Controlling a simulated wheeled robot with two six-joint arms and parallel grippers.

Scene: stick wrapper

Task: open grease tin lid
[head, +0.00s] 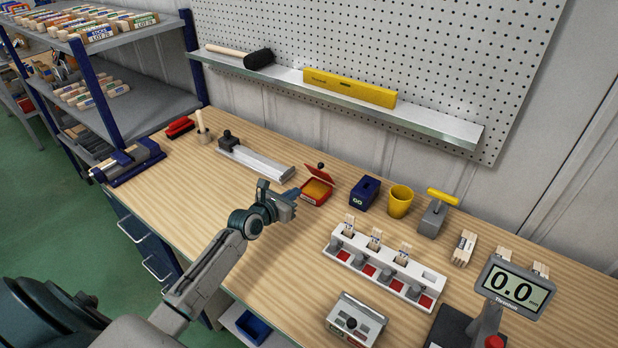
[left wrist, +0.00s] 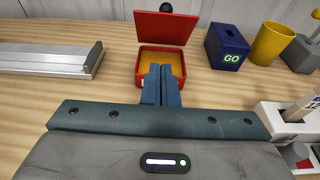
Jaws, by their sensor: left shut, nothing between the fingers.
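The grease tin (head: 316,191) is a small red box on the workbench with yellow-orange grease inside. Its red lid (head: 319,174) stands raised at the back, with a dark knob on it. In the left wrist view the tin (left wrist: 141,68) is straight ahead, and the lid (left wrist: 165,27) is tilted up behind the opening. My left gripper (head: 294,196) is shut and empty, just in front of the tin. In the left wrist view its fingertips (left wrist: 161,70) are together and overlap the tin's front edge; I cannot tell whether they touch it. My right gripper is not in view.
A grey metal rail fixture (head: 258,163) lies left of the tin. A blue GO box (head: 364,193) and a yellow cup (head: 399,201) stand to its right. A white rack with several slots (head: 385,267) is nearer.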

